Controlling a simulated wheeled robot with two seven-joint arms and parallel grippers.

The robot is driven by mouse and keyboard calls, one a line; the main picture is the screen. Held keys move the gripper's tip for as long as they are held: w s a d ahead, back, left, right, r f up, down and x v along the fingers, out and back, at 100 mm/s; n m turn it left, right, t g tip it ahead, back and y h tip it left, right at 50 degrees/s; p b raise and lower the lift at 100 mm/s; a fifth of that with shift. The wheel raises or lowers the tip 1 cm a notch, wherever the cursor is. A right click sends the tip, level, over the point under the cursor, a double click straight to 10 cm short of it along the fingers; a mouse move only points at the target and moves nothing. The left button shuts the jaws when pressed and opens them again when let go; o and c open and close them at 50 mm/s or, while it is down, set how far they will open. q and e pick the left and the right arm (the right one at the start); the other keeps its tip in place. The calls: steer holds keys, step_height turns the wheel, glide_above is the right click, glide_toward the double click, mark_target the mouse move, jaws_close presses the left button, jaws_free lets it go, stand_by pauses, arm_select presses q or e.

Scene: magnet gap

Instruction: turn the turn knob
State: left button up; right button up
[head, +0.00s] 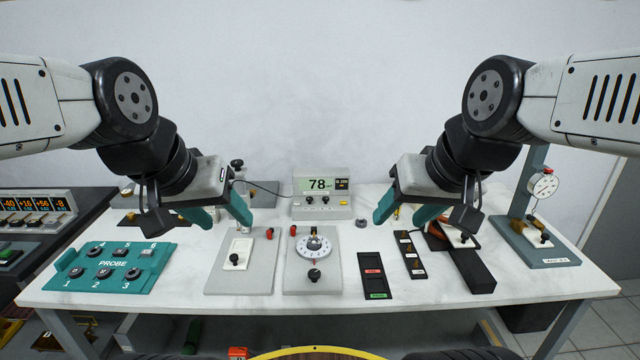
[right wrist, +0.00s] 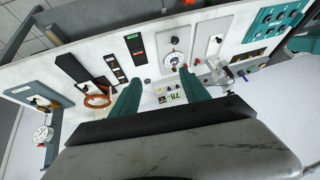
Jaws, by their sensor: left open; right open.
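A black knob (head: 314,275) sits below the dial. The dial also shows in the right wrist view (right wrist: 175,60), just beyond one fingertip. My left gripper (head: 220,214) is open and empty above the table, left of the dial. My right gripper (head: 404,213) is open and empty, right of the dial. Neither touches anything.
A display box (head: 320,206) reading 78 stands behind the panel. A pale panel with a black lever (head: 236,260) lies left, beside a teal PROBE block (head: 113,264). A gauge stand (head: 536,245) is at far right.

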stand_by(0.4)
steer(key=m+g+y, duration=0.2)
steer(key=m+g, duration=0.6)
steer(key=m, duration=0.7)
glide_above(315, 272)
steer(key=d, duration=0.4)
step_height(315, 272, down, 23)
steer(key=shift+t, duration=0.3)
steer(key=shift+w+a+x, duration=0.1)
steer(key=shift+w+x, duration=0.1)
steer(key=shift+x, duration=1.85)
steer(key=shift+w+a+x, duration=0.1)
steer(key=shift+w+x, duration=0.1)
steer(key=shift+x, duration=1.9)
steer(key=shift+w+r, duration=0.1)
jaws_close()
